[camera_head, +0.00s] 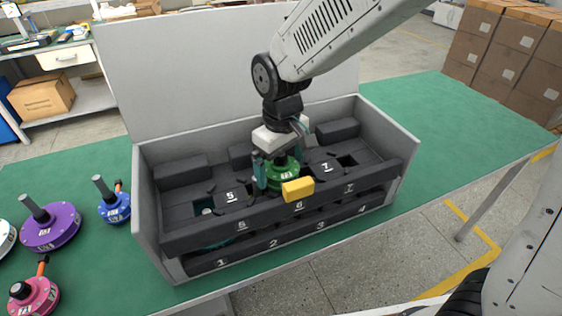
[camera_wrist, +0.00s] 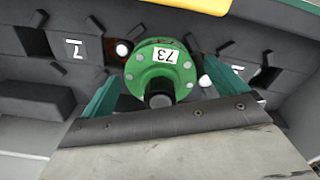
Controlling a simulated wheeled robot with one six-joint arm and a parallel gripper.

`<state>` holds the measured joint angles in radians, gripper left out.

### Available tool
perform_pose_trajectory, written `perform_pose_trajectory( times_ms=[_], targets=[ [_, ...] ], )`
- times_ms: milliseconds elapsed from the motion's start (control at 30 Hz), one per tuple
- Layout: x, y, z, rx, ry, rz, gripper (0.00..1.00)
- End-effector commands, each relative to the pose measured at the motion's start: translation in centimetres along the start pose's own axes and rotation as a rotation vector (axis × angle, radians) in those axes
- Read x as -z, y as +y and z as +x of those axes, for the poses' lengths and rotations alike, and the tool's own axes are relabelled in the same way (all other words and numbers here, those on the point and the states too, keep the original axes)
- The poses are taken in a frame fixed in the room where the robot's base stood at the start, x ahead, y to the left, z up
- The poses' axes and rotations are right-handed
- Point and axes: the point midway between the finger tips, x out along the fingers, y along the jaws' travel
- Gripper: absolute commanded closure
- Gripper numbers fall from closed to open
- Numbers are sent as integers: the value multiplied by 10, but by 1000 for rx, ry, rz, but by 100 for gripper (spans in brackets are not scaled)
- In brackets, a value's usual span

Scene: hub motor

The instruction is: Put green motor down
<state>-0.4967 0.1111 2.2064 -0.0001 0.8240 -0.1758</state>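The green motor (camera_head: 284,178) has a round flange with a white label reading 73 in the wrist view (camera_wrist: 146,58), and a dark shaft pointing at my gripper. It is upright in the middle position of the upper tray (camera_head: 190,233), behind the front mark 6. A yellow block (camera_head: 298,189) is at its front. My gripper (camera_head: 278,173) is above and around the motor. In the wrist view, its two teal fingers (camera_wrist: 162,90) stand wide apart on either side, clear of the shaft. The motor's underside is hidden.
The grey crate (camera_head: 149,225) has a raised lid (camera_head: 180,80) behind. Blue (camera_head: 116,207), purple (camera_head: 52,228) and pink (camera_head: 38,296) motors stand on the green table at left, with a white one at the edge. The table right of the crate is clear.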

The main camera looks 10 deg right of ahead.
Motion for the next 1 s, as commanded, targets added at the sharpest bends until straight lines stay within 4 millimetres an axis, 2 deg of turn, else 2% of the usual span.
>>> perform_pose_trajectory(
  times_ms=[233,367,800,1000],
  targets=[
    [0,0,-1,0,0,0,3],
    [1,0,-11,-1,3,0,3],
    [0,0,-99,-1,4,0,3],
    [0,0,-120,0,1,0,3]
  ],
)
